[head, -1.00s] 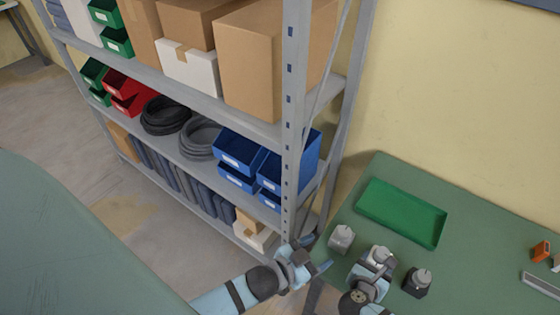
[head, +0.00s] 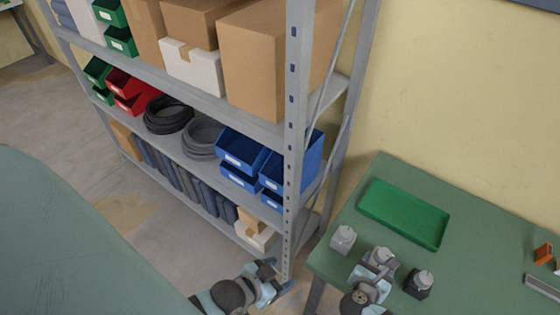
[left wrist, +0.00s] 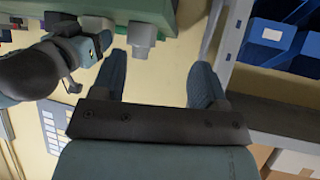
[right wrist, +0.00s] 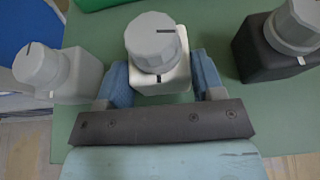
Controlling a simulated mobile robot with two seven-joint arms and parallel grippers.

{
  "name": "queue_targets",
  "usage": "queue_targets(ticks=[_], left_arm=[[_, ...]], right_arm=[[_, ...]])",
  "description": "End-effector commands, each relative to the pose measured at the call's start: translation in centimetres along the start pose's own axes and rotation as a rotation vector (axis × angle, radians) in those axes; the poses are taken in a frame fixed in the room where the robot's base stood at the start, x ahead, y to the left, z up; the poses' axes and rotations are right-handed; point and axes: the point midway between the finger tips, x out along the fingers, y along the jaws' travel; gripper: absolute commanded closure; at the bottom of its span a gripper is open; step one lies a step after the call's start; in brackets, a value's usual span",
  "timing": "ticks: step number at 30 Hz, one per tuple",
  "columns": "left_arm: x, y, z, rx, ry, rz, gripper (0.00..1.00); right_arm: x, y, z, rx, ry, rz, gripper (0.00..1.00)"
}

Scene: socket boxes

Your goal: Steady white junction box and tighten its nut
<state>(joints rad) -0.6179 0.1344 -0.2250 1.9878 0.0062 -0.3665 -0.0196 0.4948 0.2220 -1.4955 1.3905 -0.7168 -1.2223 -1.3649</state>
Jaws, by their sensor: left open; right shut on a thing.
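The white junction box (right wrist: 160,76) stands upright on the green table, with a round grey nut (right wrist: 152,42) with a dark mark on top. It also shows in the head view (head: 380,257), partly hidden by my right gripper. My right gripper (right wrist: 155,82) is shut on the box, one blue finger on each side. My left gripper (head: 279,275) is open and empty, off the table's left edge, low beside the shelf post. In the left wrist view its two fingers (left wrist: 160,82) are spread with nothing between them.
A grey box (head: 343,240) stands left of the white one and a black box (head: 419,284) right of it, both with grey nuts. A green tray (head: 402,214) lies behind them. A metal shelf (head: 296,130) with bins and cartons stands left of the table.

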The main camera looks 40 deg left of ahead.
Motion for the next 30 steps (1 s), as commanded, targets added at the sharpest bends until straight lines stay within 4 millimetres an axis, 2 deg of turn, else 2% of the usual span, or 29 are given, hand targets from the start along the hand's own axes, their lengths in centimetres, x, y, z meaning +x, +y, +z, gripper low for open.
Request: queue_targets(ticks=[10, 14, 17, 24, 30], left_arm=[[0.1, 0.1, -0.1, 0.000, 0.002, 0.001, 0.33], [1.0, 0.5, -1.1, 0.003, 0.031, 0.023, 0.33], [2.7, 1.4, -3.2, 0.012, 0.087, 0.066, 0.33], [8.0, 4.6, -10.6, 0.052, 0.271, 0.233, 0.33], [11.4, 5.9, -15.9, 0.102, 0.384, 0.357, 0.33]], right_arm=[[0.0, 0.0, 0.0, 0.000, 0.000, 0.000, 0.67], [0.0, 0.0, 0.0, 0.000, 0.000, 0.000, 0.67], [0.0, 0.0, 0.0, 0.000, 0.000, 0.000, 0.67], [0.0, 0.0, 0.0, 0.000, -0.001, 0.000, 0.67], [0.0, 0.0, 0.0, 0.000, 0.000, 0.000, 0.67]])
